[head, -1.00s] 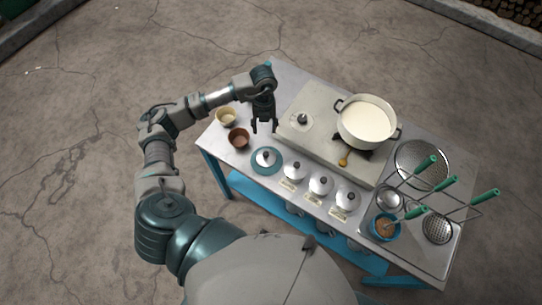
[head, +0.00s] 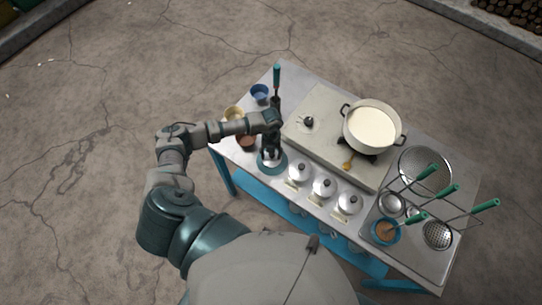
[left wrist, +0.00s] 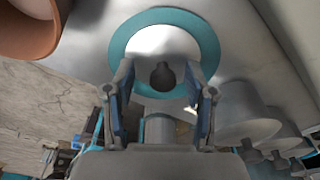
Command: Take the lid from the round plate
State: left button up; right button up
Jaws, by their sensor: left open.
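The lid (left wrist: 165,42) is pale and round with a dark knob (left wrist: 163,76), and it lies on the round teal plate (left wrist: 207,38). In the head view, the plate (head: 284,166) is at the table's near left edge, and my gripper hides most of the lid. My left gripper (head: 270,155) points down over the lid. In the left wrist view, its fingers (left wrist: 162,80) are open, one on each side of the knob. I cannot tell whether they touch the lid. My right gripper is not in view.
Several lidded pots (head: 324,187) stand in a row right of the plate. A brown bowl (head: 246,142), a yellow bowl (head: 233,114) and a blue bowl (head: 259,92) are on the left side. A large pot of milk (head: 372,127) sits on the stove (head: 315,148). Green-handled strainers (head: 425,165) are at right.

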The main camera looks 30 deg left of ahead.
pick_arm(q)
jog(key=shift+d+f, duration=0.1)
jog(key=shift+d, duration=0.1)
jog(key=shift+c, duration=0.3)
grip_shut()
